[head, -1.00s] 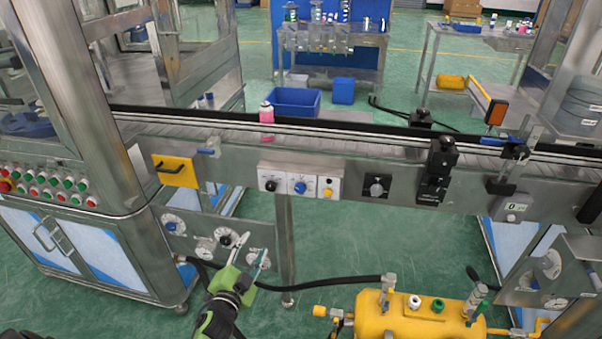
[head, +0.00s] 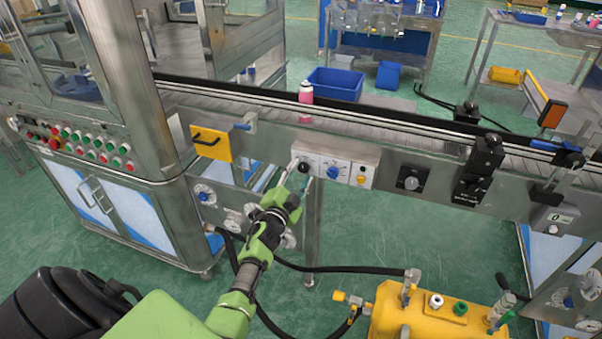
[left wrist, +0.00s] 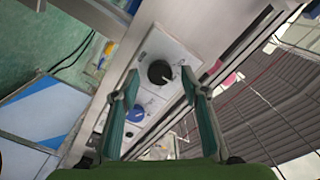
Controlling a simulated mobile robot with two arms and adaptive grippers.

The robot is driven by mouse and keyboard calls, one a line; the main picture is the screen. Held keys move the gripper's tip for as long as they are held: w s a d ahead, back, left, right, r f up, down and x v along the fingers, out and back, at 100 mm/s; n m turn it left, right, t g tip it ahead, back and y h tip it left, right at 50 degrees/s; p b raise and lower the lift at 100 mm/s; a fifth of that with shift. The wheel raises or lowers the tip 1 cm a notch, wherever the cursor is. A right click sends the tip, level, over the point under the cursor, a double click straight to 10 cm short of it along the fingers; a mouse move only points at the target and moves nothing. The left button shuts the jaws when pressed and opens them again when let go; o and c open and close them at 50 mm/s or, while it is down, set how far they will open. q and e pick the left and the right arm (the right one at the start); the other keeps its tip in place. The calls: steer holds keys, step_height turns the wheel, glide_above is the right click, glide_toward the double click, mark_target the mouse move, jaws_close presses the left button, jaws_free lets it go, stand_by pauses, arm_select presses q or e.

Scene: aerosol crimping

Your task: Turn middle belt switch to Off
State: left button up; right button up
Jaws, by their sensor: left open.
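A row of white switch plates is fixed to the side of the conveyor. One plate carries a black knob (head: 303,167), another a blue knob (head: 333,172) and a third a yellow button (head: 361,180). My left gripper (head: 298,177) is open, with its fingertips close to the black knob plate. In the left wrist view the black knob (left wrist: 160,72) lies ahead, between and beyond the two open fingers; contact cannot be told. The blue knob (left wrist: 136,112) shows lower, between the fingers. Which knob is the middle belt switch is not readable. My right gripper is out of view.
The conveyor (head: 350,124) carries a pink bottle (head: 306,100). A yellow handled plate (head: 210,144) is left of the switches, and a separate black switch (head: 411,181) is right of them. A yellow tank (head: 440,318) stands below right.

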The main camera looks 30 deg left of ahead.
arm_select(q)
steer(key=shift+w+a, duration=0.15)
steer(key=shift+w, duration=0.45)
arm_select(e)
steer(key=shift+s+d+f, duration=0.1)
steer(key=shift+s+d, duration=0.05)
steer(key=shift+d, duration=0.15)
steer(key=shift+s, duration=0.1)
arm_select(q)
steer(key=c, duration=1.1)
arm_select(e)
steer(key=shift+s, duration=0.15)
arm_select(q)
steer(key=shift+n, duration=0.4)
steer(key=n+p, duration=0.1)
steer(key=n, duration=0.3)
steer(key=shift+r, duration=0.1)
steer(key=n+p, duration=0.1)
steer(key=n, duration=0.3)
steer(key=shift+n, duration=0.4)
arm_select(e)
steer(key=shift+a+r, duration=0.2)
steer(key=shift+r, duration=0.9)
arm_select(q)
steer(key=shift+n, duration=0.3)
